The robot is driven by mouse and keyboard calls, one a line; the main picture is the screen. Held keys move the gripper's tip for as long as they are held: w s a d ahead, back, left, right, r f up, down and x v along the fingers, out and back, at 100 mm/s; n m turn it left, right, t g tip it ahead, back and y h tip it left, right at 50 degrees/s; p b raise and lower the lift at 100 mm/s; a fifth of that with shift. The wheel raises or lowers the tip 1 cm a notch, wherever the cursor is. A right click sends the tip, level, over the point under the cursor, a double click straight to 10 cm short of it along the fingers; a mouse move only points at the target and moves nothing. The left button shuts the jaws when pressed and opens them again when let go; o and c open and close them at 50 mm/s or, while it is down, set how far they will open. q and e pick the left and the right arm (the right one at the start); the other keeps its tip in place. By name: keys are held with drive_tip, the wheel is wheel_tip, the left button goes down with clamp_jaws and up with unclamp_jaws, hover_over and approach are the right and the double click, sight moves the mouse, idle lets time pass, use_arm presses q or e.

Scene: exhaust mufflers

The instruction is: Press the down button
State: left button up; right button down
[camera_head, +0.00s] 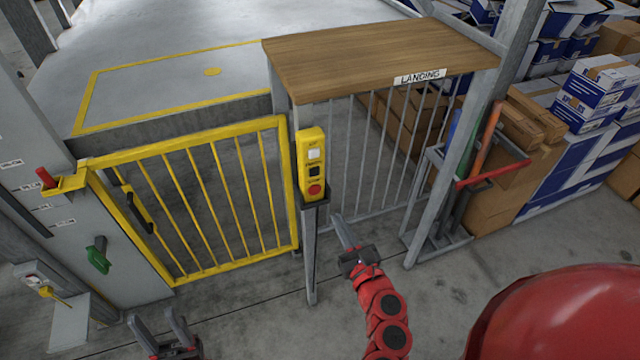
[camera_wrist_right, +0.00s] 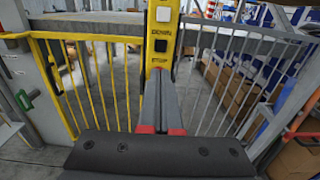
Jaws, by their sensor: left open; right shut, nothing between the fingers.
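A yellow control box (camera_head: 304,135) stands on a grey post. It carries a white button (camera_head: 313,154) on top, a black button (camera_head: 314,171) in the middle and a red button (camera_head: 315,189) at the bottom. In the right wrist view the black button (camera_wrist_right: 160,45) shows just above my fingertips; the red button is hidden behind them. The small labels are hard to read. My right gripper (camera_head: 339,219) is shut and empty, pointing at the box from below right; contact is not visible. My left gripper (camera_head: 154,316) is open and empty at the bottom left.
A yellow barred gate (camera_head: 196,152) stands left of the box. A wooden-topped landing counter (camera_head: 370,60) with grey bars stands right of it. A slanted grey post (camera_head: 455,160) and a rack of coloured tools are further right. Floor before the gate is clear.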

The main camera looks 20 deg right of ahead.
sight(314, 173)
drive_tip(key=w+p, duration=0.1)
drive_tip(key=w, duration=0.5)
drive_tip(key=w+p, duration=0.2)
drive_tip(key=w, duration=0.4)
drive_tip(key=shift+w+a+r, duration=0.15)
drive_tip(key=shift+w+a, duration=0.05)
drive_tip(key=shift+w, duration=0.8)
